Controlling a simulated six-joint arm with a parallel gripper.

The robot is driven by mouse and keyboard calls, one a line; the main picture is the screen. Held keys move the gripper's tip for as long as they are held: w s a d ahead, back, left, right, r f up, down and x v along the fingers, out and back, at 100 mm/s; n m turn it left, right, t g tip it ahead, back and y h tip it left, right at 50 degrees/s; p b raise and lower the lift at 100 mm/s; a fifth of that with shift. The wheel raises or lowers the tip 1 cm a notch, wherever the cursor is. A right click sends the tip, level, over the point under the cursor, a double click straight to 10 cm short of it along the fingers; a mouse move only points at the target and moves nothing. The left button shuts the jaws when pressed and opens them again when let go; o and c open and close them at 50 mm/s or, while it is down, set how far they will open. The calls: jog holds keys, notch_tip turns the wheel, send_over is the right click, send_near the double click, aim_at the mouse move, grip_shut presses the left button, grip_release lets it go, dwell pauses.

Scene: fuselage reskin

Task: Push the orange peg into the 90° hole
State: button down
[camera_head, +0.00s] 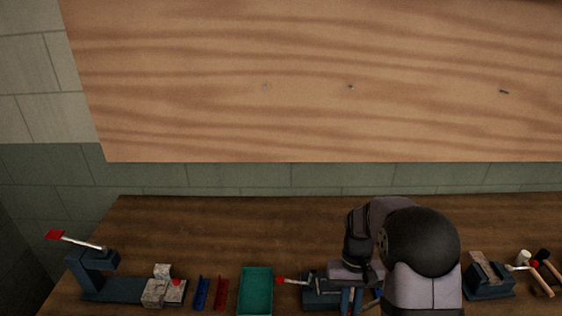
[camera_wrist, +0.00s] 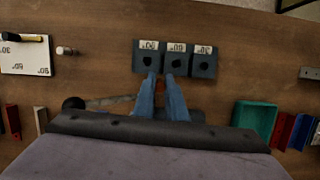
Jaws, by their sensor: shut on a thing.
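Three dark blocks stand in a row in the wrist view: a left block (camera_wrist: 147,64), a middle block (camera_wrist: 176,66) and a right block (camera_wrist: 203,66). Each has a round dark hole and a white angle label, upside down and too small to read surely. My gripper (camera_wrist: 162,76) reaches toward the row with its two blue fingers close together, tips by the left and middle blocks.
A white labelled plate (camera_wrist: 25,58) with a yellow-and-black piece and a small pale peg (camera_wrist: 66,50) lie left in the wrist view. A green tray (camera_head: 255,291), a vise-like fixture (camera_head: 97,278) and tools (camera_head: 541,274) stand along the bench. Bench wood behind them is clear.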

jog(key=a, duration=0.2)
jog(key=shift+a+n, duration=0.3)
jog(key=shift+n, duration=0.1)
jog(key=shift+d, duration=0.1)
jog(key=s+d+r+p, duration=0.2)
jog(key=s+d+p, duration=0.1)
jog(key=d+p, duration=0.2)
jog(key=shift+s+r+m, duration=0.2)
jog(key=shift+s+m, duration=0.05)
jog(key=shift+m, duration=0.15)
jog(key=shift+r+p, duration=0.1)
jog(key=shift+p, duration=0.25)
